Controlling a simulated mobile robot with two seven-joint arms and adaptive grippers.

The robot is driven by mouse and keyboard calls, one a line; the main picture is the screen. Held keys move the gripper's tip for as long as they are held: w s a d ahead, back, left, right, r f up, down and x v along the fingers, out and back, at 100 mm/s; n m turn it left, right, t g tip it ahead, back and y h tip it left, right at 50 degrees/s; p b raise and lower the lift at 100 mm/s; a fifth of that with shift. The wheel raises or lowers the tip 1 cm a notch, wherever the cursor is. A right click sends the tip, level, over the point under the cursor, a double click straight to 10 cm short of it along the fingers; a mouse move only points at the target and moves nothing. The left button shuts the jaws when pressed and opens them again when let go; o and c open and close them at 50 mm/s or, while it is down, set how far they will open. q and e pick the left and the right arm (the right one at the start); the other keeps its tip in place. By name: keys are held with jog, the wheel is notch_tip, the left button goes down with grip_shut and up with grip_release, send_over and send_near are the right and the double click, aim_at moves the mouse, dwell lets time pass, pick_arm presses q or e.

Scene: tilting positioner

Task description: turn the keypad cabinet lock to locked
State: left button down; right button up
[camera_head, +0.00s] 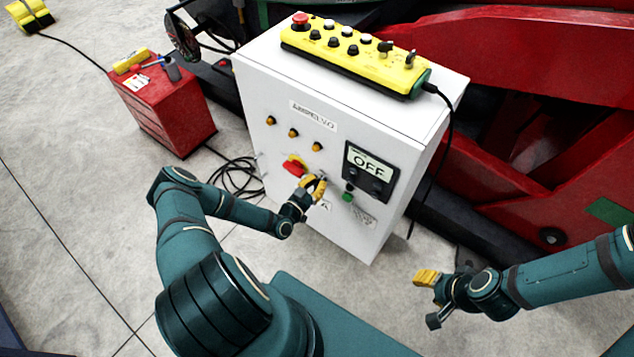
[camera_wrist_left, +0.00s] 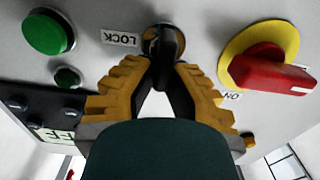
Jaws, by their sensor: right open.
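The cabinet lock (camera_wrist_left: 164,42) is a round metal-rimmed lock with a dark turning piece, next to an upside-down LOCK label (camera_wrist_left: 121,38) in the left wrist view. My left gripper (camera_head: 318,183) is at the front of the white cabinet (camera_head: 300,85), and its fingers hide most of the lock in the head view. In the left wrist view its yellow-padded fingers (camera_wrist_left: 163,66) converge on the dark piece and appear shut on it. The piece's exact angle is hard to tell. My right gripper (camera_head: 428,300) is open and empty, low and right of the cabinet.
Close to the lock are a red switch on yellow (camera_head: 294,165), a green button (camera_head: 347,197) and a black panel reading OFF (camera_head: 370,172). A yellow pendant (camera_head: 355,58) lies on the cabinet top, its cable hanging down the right side. A red toolbox (camera_head: 165,105) stands left.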

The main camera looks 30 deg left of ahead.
pick_arm(q)
jog(key=shift+m, duration=0.3)
jog(key=m, duration=0.3)
jog(key=shift+d+m, duration=0.4)
jog(key=m, duration=0.3)
jog(key=m+p, duration=0.1)
jog(key=m, duration=0.1)
jog(key=shift+d+f, duration=0.3)
jog(key=shift+d, duration=0.1)
jog(key=m, duration=0.5)
jog(key=shift+d+f, duration=0.15)
jog(key=shift+f, duration=0.15)
jog(key=shift+f+m+p, duration=0.2)
jog(key=shift+m, duration=0.7)
jog(key=shift+f+m+p, duration=0.15)
jog(key=shift+m, duration=0.75)
jog(key=c, duration=1)
grip_release()
